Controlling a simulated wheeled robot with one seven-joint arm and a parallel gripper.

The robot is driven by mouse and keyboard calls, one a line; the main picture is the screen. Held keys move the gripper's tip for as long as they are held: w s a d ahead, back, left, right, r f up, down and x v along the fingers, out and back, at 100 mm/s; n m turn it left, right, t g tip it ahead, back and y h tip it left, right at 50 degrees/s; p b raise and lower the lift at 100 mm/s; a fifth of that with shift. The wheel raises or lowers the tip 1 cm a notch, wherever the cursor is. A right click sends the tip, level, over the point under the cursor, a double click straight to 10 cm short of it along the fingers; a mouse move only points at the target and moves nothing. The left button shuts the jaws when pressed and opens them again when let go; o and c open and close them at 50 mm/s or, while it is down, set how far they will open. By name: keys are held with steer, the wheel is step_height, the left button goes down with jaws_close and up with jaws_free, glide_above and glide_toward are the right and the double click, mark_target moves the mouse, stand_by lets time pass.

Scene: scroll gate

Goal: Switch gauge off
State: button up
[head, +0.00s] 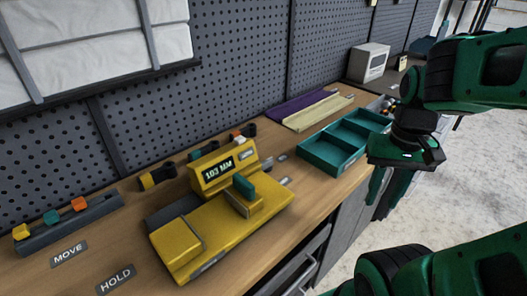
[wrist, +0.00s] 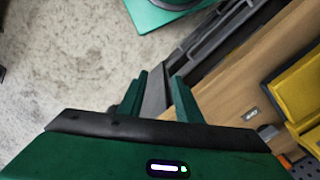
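The yellow gauge (head: 215,225) stands on the wooden bench in the head view. Its display (head: 218,169) is lit and reads "103 MM". A teal block (head: 244,187) sits on its yellow carriage, right of the display. Part of a yellow body, which looks like the gauge, shows at the right edge of the wrist view (wrist: 300,92). My gripper (head: 385,192) hangs beyond the bench's front edge, right of the gauge and well apart from it. In the wrist view my gripper (wrist: 159,92) has its two fingers apart with nothing between them.
A teal divided tray (head: 335,160) lies right of the gauge. A rack with coloured blocks (head: 67,222) and the labels "MOVE" (head: 69,253) and "HOLD" (head: 116,279) are at the left. A pegboard wall (head: 240,70) stands behind. The floor (head: 350,240) before the bench is clear.

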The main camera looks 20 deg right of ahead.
steer(key=shift+a, duration=0.1)
step_height(320, 180, up, 8)
steer(key=n, duration=2.9)
glide_above(266, 161)
step_height(266, 161, down, 10)
steer(key=shift+f, duration=0.2)
jaws_close()
